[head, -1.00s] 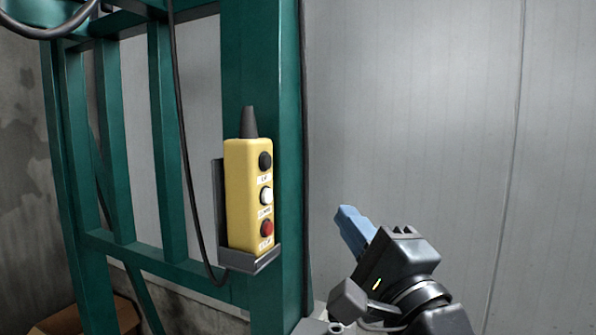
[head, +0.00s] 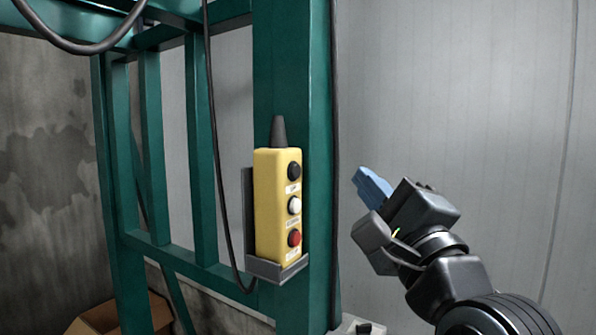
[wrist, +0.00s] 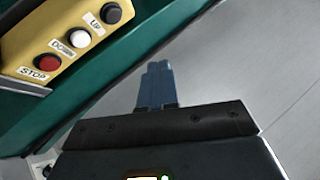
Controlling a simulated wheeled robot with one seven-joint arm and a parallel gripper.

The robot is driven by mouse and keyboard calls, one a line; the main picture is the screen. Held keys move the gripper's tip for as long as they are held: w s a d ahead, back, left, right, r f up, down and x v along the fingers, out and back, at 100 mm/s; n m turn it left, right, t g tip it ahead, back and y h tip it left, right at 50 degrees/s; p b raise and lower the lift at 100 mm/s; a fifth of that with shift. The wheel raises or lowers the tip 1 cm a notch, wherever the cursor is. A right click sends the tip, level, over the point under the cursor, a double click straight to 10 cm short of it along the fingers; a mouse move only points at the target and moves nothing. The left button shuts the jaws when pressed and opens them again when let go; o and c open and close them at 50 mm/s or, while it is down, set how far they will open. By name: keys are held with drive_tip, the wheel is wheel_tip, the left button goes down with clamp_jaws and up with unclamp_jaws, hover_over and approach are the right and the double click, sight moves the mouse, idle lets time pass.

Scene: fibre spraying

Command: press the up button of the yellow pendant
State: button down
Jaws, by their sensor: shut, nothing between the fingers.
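The yellow pendant (head: 268,205) stands upright in a dark holder on a green post. Its face carries a black button (head: 294,171) at the top, a white one (head: 294,205) in the middle and a red one (head: 294,238) at the bottom. In the wrist view the black button (wrist: 111,13) is labelled UP, the white one (wrist: 79,38) DOWN and the red one (wrist: 47,63) STOP. My gripper (head: 359,178) has blue fingers, shut and empty. It is to the right of the pendant, apart from it. In the wrist view the fingertips (wrist: 157,66) lie right of and below the black button.
The green frame (head: 290,100) rises behind the pendant, with a dark cable (head: 213,130) hanging left of it. A grey panelled wall (head: 450,90) fills the right side. A cardboard box (head: 120,315) sits at lower left.

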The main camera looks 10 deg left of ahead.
drive_tip(key=w+a+p, duration=0.1)
drive_tip(key=w+a, duration=0.1)
drive_tip(key=a, duration=0.4)
drive_tip(key=shift+w+a, duration=0.2)
drive_tip(key=shift+a, duration=0.1)
drive_tip(key=shift+a, duration=0.1)
idle(1.8)
drive_tip(key=shift+w+a+p, duration=0.15)
drive_tip(key=shift+a+p, duration=0.15)
drive_tip(key=shift+p, duration=0.05)
drive_tip(key=shift+w+a, duration=0.2)
drive_tip(key=shift+a, duration=0.4)
idle(1.3)
drive_tip(key=shift+s+d, duration=0.2)
drive_tip(key=shift+d, duration=0.3)
drive_tip(key=shift+s+d, duration=0.2)
drive_tip(key=shift+d, duration=0.25)
drive_tip(key=shift+s+d, duration=0.3)
drive_tip(key=shift+d, duration=0.5)
drive_tip(key=shift+s+d, duration=0.25)
drive_tip(key=shift+d, duration=0.55)
drive_tip(key=shift+s+d, duration=0.3)
drive_tip(key=shift+d, duration=0.5)
